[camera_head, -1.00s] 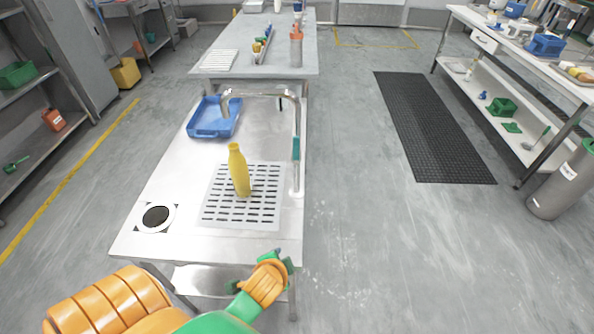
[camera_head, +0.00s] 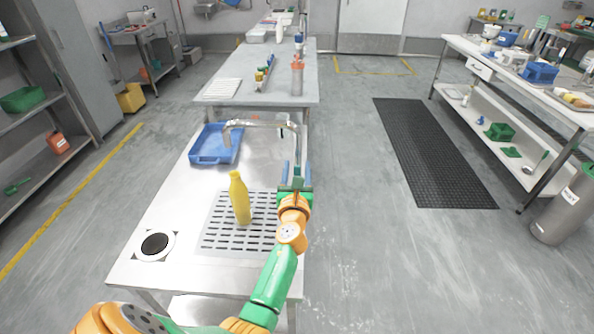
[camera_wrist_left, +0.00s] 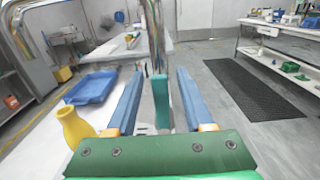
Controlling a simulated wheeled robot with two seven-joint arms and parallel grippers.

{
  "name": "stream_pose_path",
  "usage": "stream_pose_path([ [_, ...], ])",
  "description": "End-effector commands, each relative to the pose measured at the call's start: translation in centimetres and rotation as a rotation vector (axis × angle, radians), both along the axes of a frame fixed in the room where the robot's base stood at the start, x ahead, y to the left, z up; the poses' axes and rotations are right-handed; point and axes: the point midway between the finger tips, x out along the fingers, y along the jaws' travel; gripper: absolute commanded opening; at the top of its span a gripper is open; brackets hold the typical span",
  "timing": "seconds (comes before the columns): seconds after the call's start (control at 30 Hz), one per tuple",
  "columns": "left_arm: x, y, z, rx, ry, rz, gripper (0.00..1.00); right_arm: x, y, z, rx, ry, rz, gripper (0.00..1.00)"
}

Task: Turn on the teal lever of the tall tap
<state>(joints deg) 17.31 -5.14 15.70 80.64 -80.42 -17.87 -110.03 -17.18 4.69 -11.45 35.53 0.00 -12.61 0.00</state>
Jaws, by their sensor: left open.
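The tall metal tap (camera_head: 262,123) stands at the right edge of the steel sink counter, its spout reaching left. Its teal lever (camera_wrist_left: 162,102) hangs upright on the post. My left gripper (camera_head: 297,172) is open at the tap post. In the left wrist view the lever shows between the two blue fingers (camera_wrist_left: 157,95), with gaps on both sides and nothing gripped. The lever's lower end is partly hidden by the green gripper body. My right gripper is not in view.
A yellow bottle (camera_head: 240,200) stands on the slotted drain plate (camera_head: 212,238), left of my left arm. A blue tray (camera_head: 208,158) lies behind it. A round drain hole (camera_head: 155,244) is at front left.

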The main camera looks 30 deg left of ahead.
Motion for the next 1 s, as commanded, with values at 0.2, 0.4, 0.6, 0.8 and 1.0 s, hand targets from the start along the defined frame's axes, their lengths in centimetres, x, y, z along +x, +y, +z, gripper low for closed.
stream_pose_path([
  [0.2,0.0,0.01,0.0,-0.001,0.0,0.0,0.44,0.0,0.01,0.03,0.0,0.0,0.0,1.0],
  [0.4,-0.01,-0.01,0.0,-0.002,0.0,0.0,0.0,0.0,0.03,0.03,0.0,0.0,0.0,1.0],
  [0.6,-0.02,-0.01,-0.02,-0.002,0.0,0.0,0.0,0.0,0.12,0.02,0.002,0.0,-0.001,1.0],
  [0.8,-0.02,-0.01,-0.03,-0.002,0.0,0.0,0.0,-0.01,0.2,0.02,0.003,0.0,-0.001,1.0],
  [1.0,-0.03,-0.02,-0.05,-0.003,0.001,0.0,0.0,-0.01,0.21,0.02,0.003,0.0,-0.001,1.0],
])
